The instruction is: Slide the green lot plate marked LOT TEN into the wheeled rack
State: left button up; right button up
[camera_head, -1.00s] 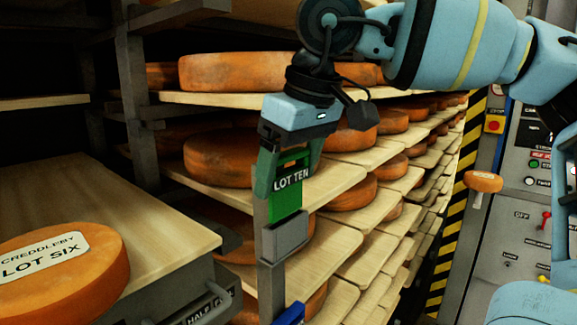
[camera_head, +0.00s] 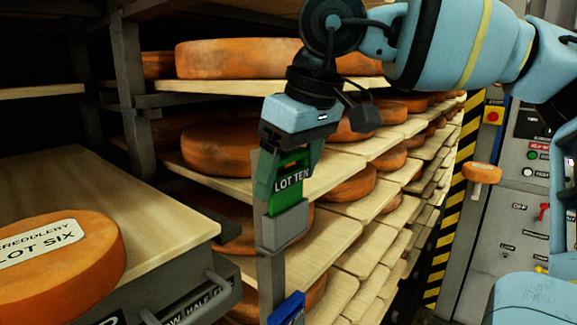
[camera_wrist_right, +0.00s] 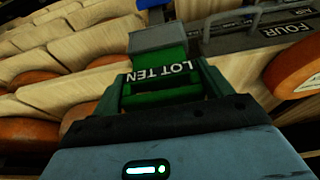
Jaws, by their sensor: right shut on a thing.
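The green plate marked LOT TEN (camera_head: 290,184) is upright in front of a grey rack post (camera_head: 265,275). My right gripper (camera_head: 284,172) is shut on its upper part. The plate's lower end goes behind or into a grey holder (camera_head: 285,231) on the post; how deep it sits is hidden. In the right wrist view the plate (camera_wrist_right: 165,73) runs from between my fingers (camera_wrist_right: 158,92) to the grey holder (camera_wrist_right: 158,38). My left gripper is not in view.
A blue plate (camera_head: 288,308) is lower on the same post. An orange cheese marked LOT SIX (camera_head: 55,265) lies on a wooden board (camera_head: 110,190) at left, above a grey handle. Shelves of cheeses lie behind my gripper; a control panel (camera_head: 525,190) stands at right.

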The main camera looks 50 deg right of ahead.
aim_at(293, 179)
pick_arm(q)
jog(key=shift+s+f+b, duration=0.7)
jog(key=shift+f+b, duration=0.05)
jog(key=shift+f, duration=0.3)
pick_arm(e)
jog(key=shift+f, duration=1.75)
jog(key=o, duration=1)
jog(key=v, duration=0.6)
jog(key=shift+s+r, duration=0.1)
jog(key=shift+r, duration=0.25)
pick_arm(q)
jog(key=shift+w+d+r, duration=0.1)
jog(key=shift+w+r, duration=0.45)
pick_arm(e)
jog(key=shift+s+r, duration=0.2)
jog(key=shift+r, duration=0.4)
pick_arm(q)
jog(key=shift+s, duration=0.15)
